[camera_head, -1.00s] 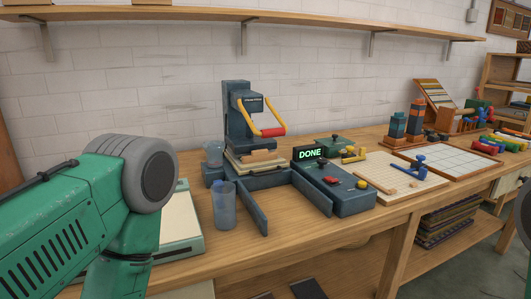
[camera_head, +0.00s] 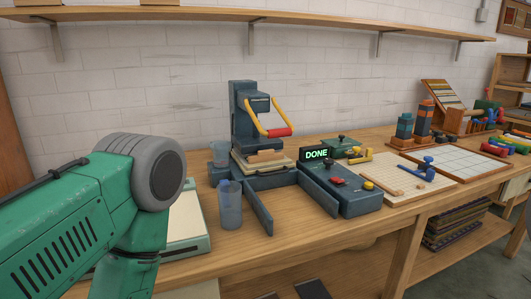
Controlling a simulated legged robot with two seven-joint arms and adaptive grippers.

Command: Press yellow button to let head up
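The yellow button (camera_head: 368,185) is a small round knob on top of the dark blue control box (camera_head: 362,206), beside a red button (camera_head: 338,183). A display (camera_head: 316,154) at the back of the box reads DONE in green. The dark blue press (camera_head: 242,128) stands behind to the left, with a yellow lever with a red grip (camera_head: 279,132). Its head (camera_head: 258,105) is above a wooden piece (camera_head: 266,155) on the press bed, with a visible gap between. My green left arm fills the lower left; its gripper is out of view. My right gripper is not in view.
A pale tray (camera_head: 188,222) is partly hidden behind my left arm. Boards and tools (camera_head: 408,178) lie to the right. Bare bench wood shows along the front.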

